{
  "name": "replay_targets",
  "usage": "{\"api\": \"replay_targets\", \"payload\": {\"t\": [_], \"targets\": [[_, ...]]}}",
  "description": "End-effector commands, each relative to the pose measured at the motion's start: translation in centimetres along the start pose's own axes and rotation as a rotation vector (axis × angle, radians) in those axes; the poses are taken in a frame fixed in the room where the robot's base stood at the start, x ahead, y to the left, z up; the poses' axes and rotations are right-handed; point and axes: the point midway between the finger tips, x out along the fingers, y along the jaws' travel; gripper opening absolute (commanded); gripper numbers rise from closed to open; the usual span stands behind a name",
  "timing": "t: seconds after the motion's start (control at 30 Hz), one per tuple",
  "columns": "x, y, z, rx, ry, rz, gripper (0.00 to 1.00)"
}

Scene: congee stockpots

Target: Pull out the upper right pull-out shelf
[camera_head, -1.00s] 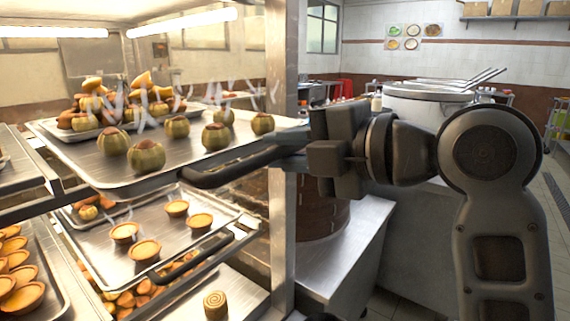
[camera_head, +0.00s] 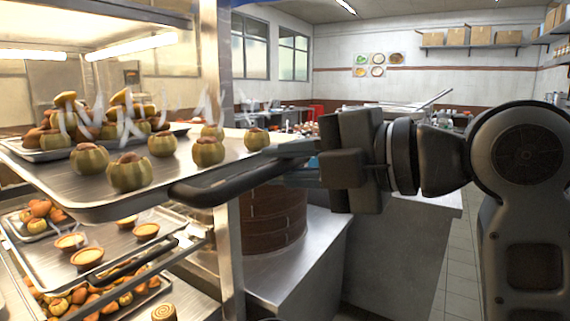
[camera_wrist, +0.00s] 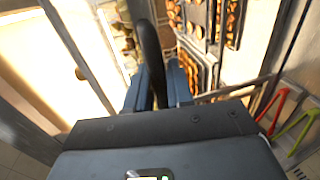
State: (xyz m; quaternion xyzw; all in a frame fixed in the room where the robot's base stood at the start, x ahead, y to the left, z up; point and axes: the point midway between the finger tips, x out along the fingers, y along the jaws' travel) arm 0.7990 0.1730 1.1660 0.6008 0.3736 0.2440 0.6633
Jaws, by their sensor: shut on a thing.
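The upper pull-out shelf (camera_head: 100,190) is a metal tray at the left of the head view, standing out past the cabinet's post. It bears several round green-brown pastries and a heaped smaller tray. Its black bar handle (camera_head: 215,193) runs along the front edge and also shows in the wrist view (camera_wrist: 150,50). My gripper (camera_head: 305,168) is shut on this handle near its right end. In the wrist view, the two fingers of my gripper (camera_wrist: 156,88) lie on either side of the bar. The fingertips are partly hidden in the head view.
A lower shelf (camera_head: 165,225) with tarts and its own black handle (camera_head: 135,262) sits beneath. The cabinet's metal post (camera_head: 215,90) stands behind the upper shelf. A brown round steamer (camera_head: 272,225) stands on a steel counter (camera_head: 300,255). Tiled floor (camera_head: 455,245) shows at right.

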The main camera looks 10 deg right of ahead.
Motion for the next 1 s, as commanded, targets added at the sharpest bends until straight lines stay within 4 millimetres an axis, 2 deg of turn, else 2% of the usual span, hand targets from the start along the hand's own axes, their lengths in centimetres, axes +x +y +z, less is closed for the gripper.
{"api": "replay_targets", "payload": {"t": [0.2, 0.23, 0.4, 0.7, 1.0], "targets": [[0.0, -0.1, 0.1, 0.001, -0.001, -0.002, 0.0], [0.0, -0.1, 0.1, 0.002, -0.001, -0.002, 0.24], [0.0, -0.1, 0.1, 0.001, -0.001, -0.001, 0.38], [-0.5, 0.0, 0.1, 0.0, -0.001, 0.001, 0.38], [-5.0, -0.1, 0.2, 0.0, -0.005, 0.001, 0.38]]}}
